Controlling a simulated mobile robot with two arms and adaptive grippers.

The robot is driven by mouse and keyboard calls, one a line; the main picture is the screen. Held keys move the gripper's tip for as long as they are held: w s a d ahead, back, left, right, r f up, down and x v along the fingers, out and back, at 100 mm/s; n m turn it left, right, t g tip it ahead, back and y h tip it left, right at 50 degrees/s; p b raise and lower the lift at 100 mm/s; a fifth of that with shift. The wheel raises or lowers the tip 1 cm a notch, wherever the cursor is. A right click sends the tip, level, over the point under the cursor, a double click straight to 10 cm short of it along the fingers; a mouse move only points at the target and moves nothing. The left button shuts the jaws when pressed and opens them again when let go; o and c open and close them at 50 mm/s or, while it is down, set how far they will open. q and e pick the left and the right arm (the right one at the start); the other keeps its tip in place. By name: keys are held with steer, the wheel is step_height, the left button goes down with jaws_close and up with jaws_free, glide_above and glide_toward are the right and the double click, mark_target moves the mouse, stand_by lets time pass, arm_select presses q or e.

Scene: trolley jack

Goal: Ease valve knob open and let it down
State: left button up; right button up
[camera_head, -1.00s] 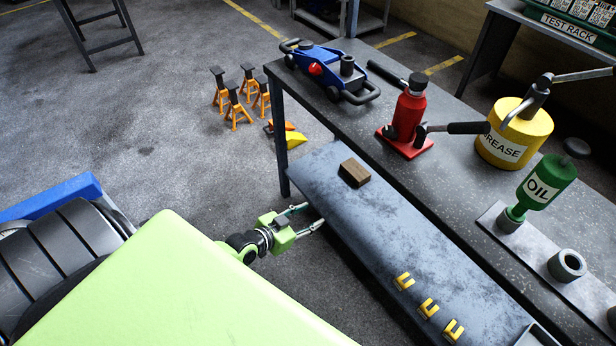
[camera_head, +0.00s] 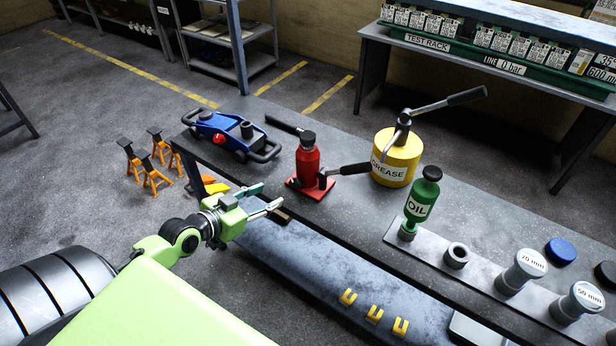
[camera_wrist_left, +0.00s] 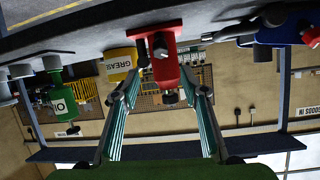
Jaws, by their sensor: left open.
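The blue trolley jack (camera_head: 225,132) with its red knob (camera_head: 219,139) stands at the far left end of the bench. A red bottle jack (camera_head: 308,160) with a black cap stands upright on its red base, right of the trolley jack. A black-gripped handle sticks out to its right. My left gripper (camera_head: 270,197) is open and empty, in front of the bench's near edge, apart from both jacks. In the left wrist view, which is upside down, the bottle jack (camera_wrist_left: 165,65) shows beyond and between the open fingers (camera_wrist_left: 160,88). The right gripper is not in view.
The grey bench (camera_head: 345,212) also carries a yellow grease pump (camera_head: 398,157), a green oil bottle (camera_head: 421,198) and several cylindrical adapters. Orange stands (camera_head: 154,178) are on the floor.

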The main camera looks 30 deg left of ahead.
mark_target(293, 185)
arm_select(q)
steer(key=x, duration=1.2)
steer(key=shift+a+f, duration=0.1)
steer(key=shift+w+f, duration=0.25)
steer(key=shift+w, duration=0.35)
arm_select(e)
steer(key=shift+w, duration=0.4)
